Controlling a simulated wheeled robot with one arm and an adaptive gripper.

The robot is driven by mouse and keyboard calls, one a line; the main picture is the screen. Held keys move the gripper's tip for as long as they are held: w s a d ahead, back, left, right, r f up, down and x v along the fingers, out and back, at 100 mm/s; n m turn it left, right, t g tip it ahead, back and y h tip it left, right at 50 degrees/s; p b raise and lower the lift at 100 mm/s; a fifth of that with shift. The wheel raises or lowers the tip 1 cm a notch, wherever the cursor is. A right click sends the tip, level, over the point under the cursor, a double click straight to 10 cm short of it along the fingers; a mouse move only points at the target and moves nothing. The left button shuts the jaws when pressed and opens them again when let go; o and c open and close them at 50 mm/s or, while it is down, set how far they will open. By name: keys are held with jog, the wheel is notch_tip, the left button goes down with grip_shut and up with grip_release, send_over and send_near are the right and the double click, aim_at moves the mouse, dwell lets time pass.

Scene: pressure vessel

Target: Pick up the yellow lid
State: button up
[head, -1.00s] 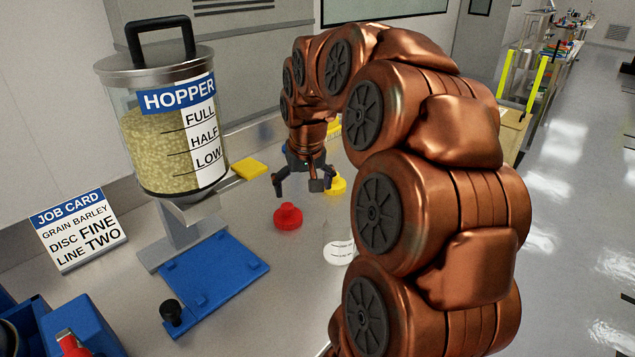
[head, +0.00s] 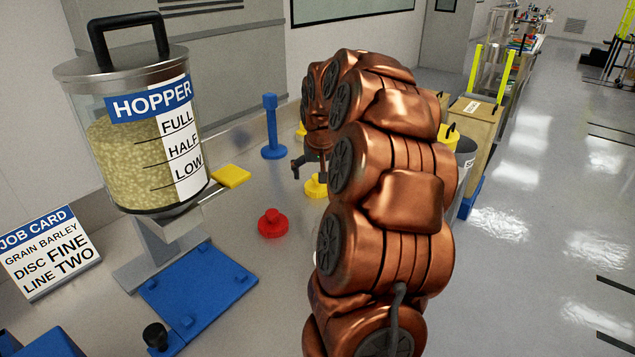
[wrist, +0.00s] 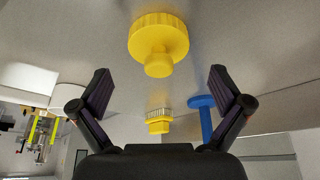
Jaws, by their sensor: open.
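The yellow lid (head: 314,188) lies flat on the steel bench in the head view, partly hidden by my arm. It also shows in the wrist view (wrist: 158,38) at the top centre, a ribbed disc with a round knob facing the camera. My gripper (wrist: 160,78) is open and empty, with its two fingers spread wide on either side of the view. The knob appears between the fingers' lines but beyond the tips, apart from them. In the head view my gripper (head: 308,168) hangs just above the lid, mostly hidden behind my arm.
A red knobbed lid (head: 272,223) sits nearer on the bench. A yellow block (head: 231,176), a blue post (head: 272,130) and a yellow brush-like piece (wrist: 158,122) stand around. The hopper (head: 140,150) and blue plate (head: 198,285) are at left.

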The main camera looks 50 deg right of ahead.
jog(key=shift+x, duration=1.45)
jog(key=shift+s, duration=0.1)
jog(key=c, duration=0.9)
